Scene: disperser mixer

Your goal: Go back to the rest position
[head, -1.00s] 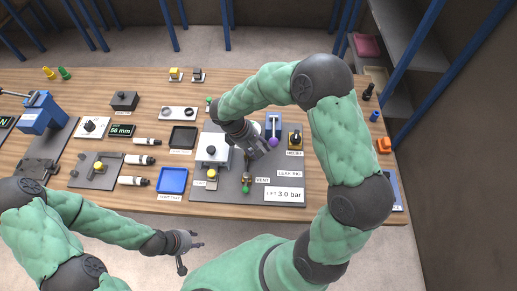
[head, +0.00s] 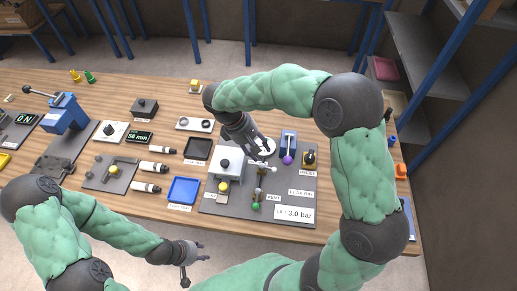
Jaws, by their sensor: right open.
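My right gripper (head: 262,155) hangs over the dark panel with the 3.0 bar label (head: 293,213), its arm arching in from the right. My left gripper (head: 195,266) is low at the bottom, off the table's front edge. Its fingers are spread and empty.
The wooden table (head: 160,97) carries a blue tray (head: 183,190), a black tray (head: 198,148), several white bottles (head: 146,187), a 56 mm display (head: 139,137) and a blue press (head: 66,113) at left. A shelf (head: 425,60) stands at the back right. Floor is free in front.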

